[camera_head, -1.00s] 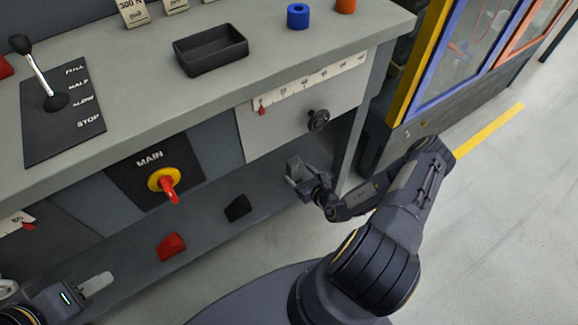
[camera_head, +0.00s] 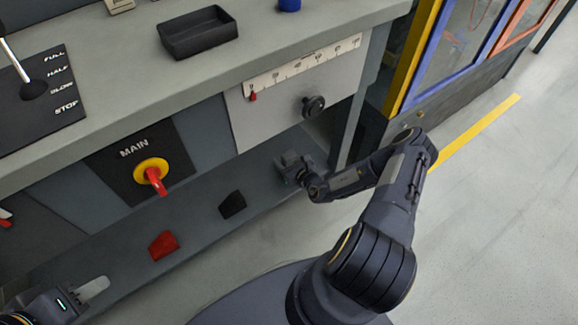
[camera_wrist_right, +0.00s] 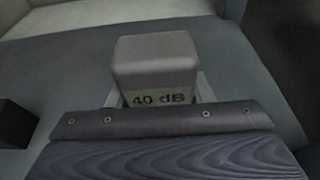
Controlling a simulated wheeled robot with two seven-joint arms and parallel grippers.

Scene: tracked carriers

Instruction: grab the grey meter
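The grey meter (camera_wrist_right: 155,70), a block marked "40 dB", stands right in front of my right gripper (camera_wrist_right: 158,95) in the right wrist view. Pale finger parts show close at both sides of its lower part; whether they press on it I cannot tell. In the head view my right gripper (camera_head: 287,172) is low at the right end of the lower shelf, and I cannot make out the meter there. My left gripper (camera_head: 92,289) is at the bottom left with a pale finger showing; its opening is unclear.
A red block (camera_head: 163,246) and a black block (camera_head: 232,204) lie on the lower shelf (camera_head: 195,225). Above are the MAIN switch (camera_head: 152,171), a black knob (camera_head: 314,105), a scale (camera_head: 305,65) and a black tray (camera_head: 198,36) on the bench. Open floor lies right.

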